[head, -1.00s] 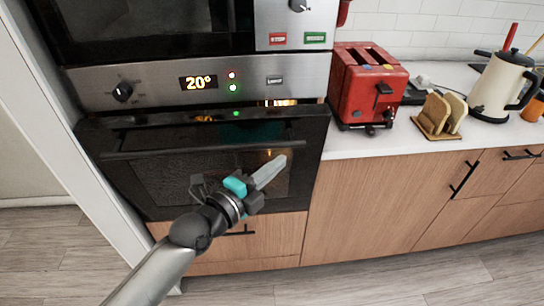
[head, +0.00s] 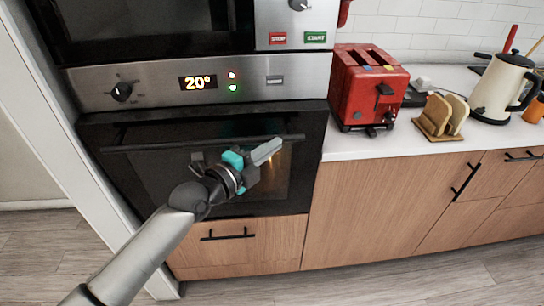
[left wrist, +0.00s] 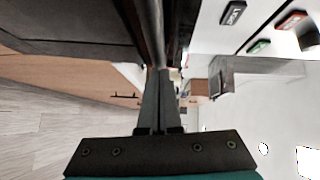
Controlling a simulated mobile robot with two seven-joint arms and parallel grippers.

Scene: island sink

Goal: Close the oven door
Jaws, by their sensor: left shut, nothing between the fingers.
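The oven door (head: 145,172) is a dark glass panel below the steel control panel in the head view. It stands upright and looks flush or nearly flush with the oven front. Its long dark handle (head: 180,146) runs across the upper part. My left gripper (head: 268,150) is shut and empty, with its fingertips at the right part of the door, just below the handle's right end. In the left wrist view the shut fingertips (left wrist: 160,76) are at the handle bar (left wrist: 150,35) and seem to touch it. My right gripper is not in view.
The control panel (head: 150,84) shows 20°. A wooden drawer (head: 240,240) is under the oven. A red toaster (head: 365,85), toast rack (head: 440,118) and kettle (head: 500,85) stand on the counter at right. The floor in front is clear.

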